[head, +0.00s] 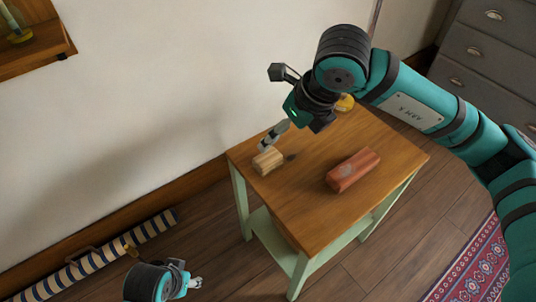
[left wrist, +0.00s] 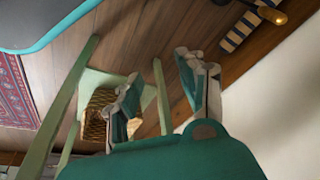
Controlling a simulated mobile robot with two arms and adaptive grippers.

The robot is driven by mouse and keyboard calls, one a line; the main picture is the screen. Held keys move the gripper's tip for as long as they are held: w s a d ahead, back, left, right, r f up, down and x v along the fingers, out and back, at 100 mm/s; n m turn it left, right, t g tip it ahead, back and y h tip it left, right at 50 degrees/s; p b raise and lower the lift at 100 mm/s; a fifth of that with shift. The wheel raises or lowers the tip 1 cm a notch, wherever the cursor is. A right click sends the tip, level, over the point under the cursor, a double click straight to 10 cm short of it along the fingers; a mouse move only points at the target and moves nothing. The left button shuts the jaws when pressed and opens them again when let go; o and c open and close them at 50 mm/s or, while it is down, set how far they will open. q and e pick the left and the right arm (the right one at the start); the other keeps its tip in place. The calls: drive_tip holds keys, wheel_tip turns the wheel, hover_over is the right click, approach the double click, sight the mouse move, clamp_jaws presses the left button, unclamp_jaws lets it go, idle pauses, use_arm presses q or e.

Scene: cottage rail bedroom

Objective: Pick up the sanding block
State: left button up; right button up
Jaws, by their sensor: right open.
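A small pale wooden block (head: 268,160), which looks like the sanding block, lies near the left corner of the small wooden-topped table (head: 310,222). My right gripper (head: 270,142) comes down from above with its fingertips at or just over the block's far side. It is open, but I cannot tell whether the fingers touch the block or straddle it. My left gripper (head: 194,283) is low, away from the table at the bottom of the head view. In the left wrist view its fingers (left wrist: 162,92) stand apart with nothing between them.
A red brick-like block (head: 353,171) lies to the right on the tabletop. A yellow round thing (head: 344,103) is partly hidden behind my right wrist. A wicker basket (left wrist: 95,118) sits under the table. A striped roll (head: 95,262) lies along the wall; grey drawers (head: 478,55) stand back right.

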drive_tip(key=b, duration=0.2)
approach(268, 157)
drive_tip(key=x, duration=0.5)
drive_tip(key=shift+s+f, duration=0.15)
drive_tip(key=shift+s, duration=0.1)
drive_tip(key=x, duration=0.5)
drive_tip(key=shift+w, duration=0.3)
use_arm(q)
drive_tip(key=v, duration=0.4)
drive_tip(key=shift+s+a+r, duration=0.1)
drive_tip(key=shift+s+r, duration=0.05)
drive_tip(key=shift+r, duration=0.1)
use_arm(e)
drive_tip(key=c, duration=1.3)
